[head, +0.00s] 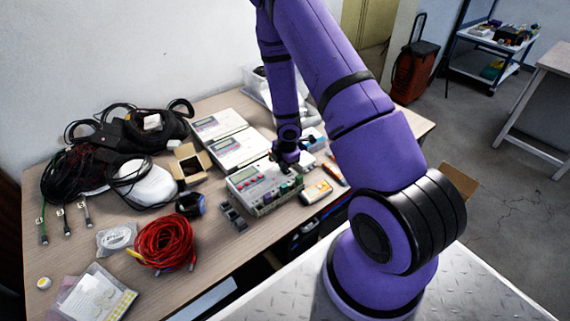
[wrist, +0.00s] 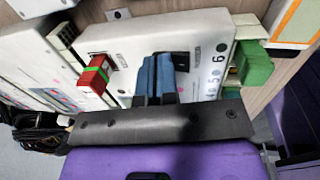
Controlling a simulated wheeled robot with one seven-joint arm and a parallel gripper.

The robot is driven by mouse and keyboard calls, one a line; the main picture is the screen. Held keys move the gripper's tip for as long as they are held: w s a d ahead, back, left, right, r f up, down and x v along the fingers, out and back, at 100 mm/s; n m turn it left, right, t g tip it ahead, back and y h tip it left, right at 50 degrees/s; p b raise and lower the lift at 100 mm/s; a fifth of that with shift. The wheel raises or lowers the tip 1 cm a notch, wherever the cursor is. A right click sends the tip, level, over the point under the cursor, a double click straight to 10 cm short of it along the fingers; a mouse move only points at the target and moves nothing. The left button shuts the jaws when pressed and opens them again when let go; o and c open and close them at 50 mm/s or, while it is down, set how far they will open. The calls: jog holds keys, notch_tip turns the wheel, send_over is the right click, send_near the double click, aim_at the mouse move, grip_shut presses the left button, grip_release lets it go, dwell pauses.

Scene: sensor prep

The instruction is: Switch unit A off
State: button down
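Several white units with small displays stand on the table; I cannot read which is unit A. The nearest white unit (head: 252,181) has green connectors along its front edge. My gripper (head: 288,160) is over its right back part. In the wrist view, my gripper (wrist: 162,72) points down at a white unit (wrist: 125,42), its fingers close together with no clear gap. Whether they touch the unit I cannot tell. A red block with a green stripe (wrist: 95,74), perhaps a switch, sits left of the fingers, apart from them. A green connector (wrist: 253,64) is at the right.
Two more white units (head: 240,149) stand behind.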

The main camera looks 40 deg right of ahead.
jog(key=shift+s+f, duration=0.2)
jog(key=shift+s, duration=0.1)
jog(key=shift+s, duration=0.65)
jog(key=shift+w+r, duration=0.1)
jog(key=shift+r, duration=0.1)
